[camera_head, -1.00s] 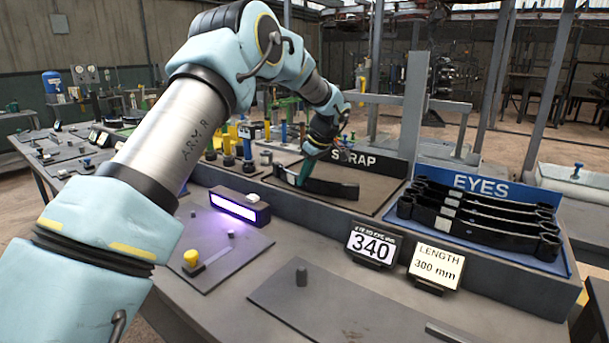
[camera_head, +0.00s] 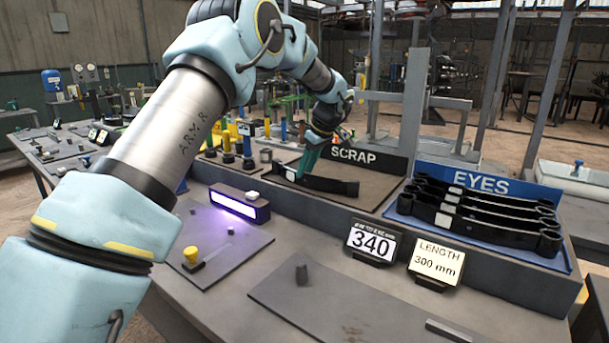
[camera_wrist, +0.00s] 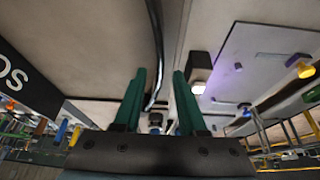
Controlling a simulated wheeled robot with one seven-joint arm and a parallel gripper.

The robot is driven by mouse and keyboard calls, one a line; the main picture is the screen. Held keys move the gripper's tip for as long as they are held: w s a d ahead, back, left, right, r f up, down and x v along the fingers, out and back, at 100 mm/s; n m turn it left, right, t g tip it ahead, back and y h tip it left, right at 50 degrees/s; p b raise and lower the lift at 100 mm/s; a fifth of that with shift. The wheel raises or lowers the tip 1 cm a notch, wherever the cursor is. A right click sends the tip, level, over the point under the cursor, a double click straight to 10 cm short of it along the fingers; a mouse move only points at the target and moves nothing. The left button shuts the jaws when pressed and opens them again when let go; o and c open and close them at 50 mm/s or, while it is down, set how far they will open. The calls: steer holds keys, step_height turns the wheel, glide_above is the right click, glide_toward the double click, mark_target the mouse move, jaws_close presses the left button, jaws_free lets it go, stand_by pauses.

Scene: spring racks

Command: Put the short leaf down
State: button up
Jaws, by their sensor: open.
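The short leaf (camera_head: 328,185) is a dark, slightly curved strip lying in the scrap tray (camera_head: 372,200), in front of the SCRAP sign (camera_head: 367,157). My gripper (camera_head: 303,174) points down at the left part of the leaf, with its green fingers just over it. In the wrist view my gripper (camera_wrist: 159,74) has its two green fingers apart. The leaf (camera_wrist: 157,40) shows there as a thin dark curved edge running between the fingers, with a gap on each side. The fingers partly hide the leaf's left part in the head view.
A blue EYES tray (camera_head: 408,224) with several long dark leaves stands to the right. Signs reading 340 (camera_head: 371,243) and LENGTH 300 mm (camera_head: 437,262) stand in front. A lit purple lamp box (camera_head: 238,204) is left of the scrap tray. Yellow and blue posts stand behind it.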

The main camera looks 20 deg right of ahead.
steer(key=b+v, duration=0.1)
steer(key=v, duration=0.8)
steer(key=shift+r+b, duration=0.3)
steer(key=shift+r, duration=0.05)
steer(key=a+f+m+g, duration=0.1)
steer(key=a+f+m, duration=0.15)
steer(key=a, duration=0.95)
steer(key=a+f+m+g, duration=0.1)
steer(key=a+f, duration=0.3)
steer(key=a, duration=0.7)
steer(key=s+a+f+m+h, duration=0.1)
steer(key=s+a+f, duration=0.3)
steer(key=s+a, duration=0.5)
steer(key=s+a+f+m+h, duration=0.1)
steer(key=s+a+f, duration=0.3)
steer(key=s+a, duration=0.4)
steer(key=a+m, duration=0.1)
steer(key=a, duration=0.3)
steer(key=shift+s+a+g, duration=0.25)
steer(key=shift+s+g, duration=0.1)
steer(key=shift+g, duration=0.05)
steer(key=shift+c, duration=0.4)
